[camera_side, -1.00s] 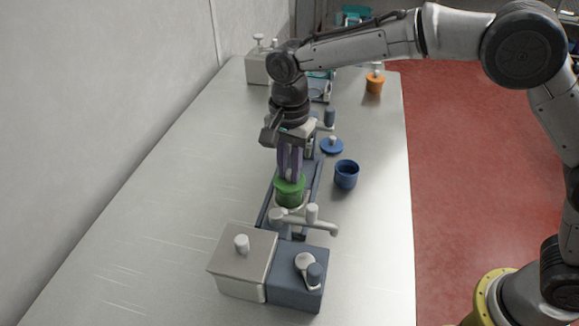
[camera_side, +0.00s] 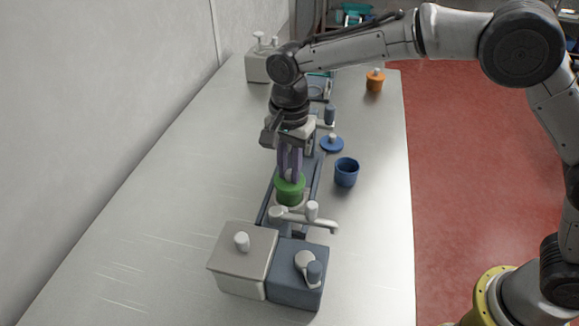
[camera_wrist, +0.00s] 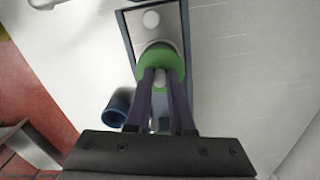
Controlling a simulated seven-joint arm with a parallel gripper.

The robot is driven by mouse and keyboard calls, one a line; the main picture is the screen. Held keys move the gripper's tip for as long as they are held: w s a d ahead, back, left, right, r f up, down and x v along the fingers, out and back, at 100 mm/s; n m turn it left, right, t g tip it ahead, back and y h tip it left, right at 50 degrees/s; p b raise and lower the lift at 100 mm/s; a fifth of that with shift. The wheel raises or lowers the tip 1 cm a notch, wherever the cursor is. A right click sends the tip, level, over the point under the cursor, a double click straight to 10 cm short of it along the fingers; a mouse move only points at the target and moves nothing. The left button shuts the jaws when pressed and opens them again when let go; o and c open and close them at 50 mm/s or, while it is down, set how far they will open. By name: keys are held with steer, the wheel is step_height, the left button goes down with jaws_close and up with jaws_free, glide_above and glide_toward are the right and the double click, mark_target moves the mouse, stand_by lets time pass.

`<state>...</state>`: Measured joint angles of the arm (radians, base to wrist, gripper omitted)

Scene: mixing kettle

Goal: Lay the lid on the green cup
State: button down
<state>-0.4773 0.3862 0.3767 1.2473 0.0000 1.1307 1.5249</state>
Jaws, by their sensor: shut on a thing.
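The green lid (camera_wrist: 160,60) is a round disc with a pale knob (camera_wrist: 160,78). My gripper (camera_side: 290,178) points straight down with its purple fingers shut on this knob, also seen in the wrist view (camera_wrist: 160,80). The green cup (camera_side: 290,198) is upright directly below the fingers, over the dark tray (camera_side: 267,205). The lid is level at the top of the cup, and no clear gap shows between them. I cannot tell whether it is fully seated. The fingers hide part of the lid.
A grey tap (camera_side: 310,217) stands just in front of the green cup, beside two boxes (camera_side: 240,262). An open blue cup (camera_side: 346,175) and a blue lid (camera_side: 332,144) lie to the right. An orange lidded cup (camera_side: 375,83) is farther back. The table's left side is clear.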

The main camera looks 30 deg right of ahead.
steer(key=shift+f, duration=0.1)
stand_by(0.3)
steer(key=shift+c, duration=1.4)
jaws_free()
steer(key=shift+r, duration=3.5)
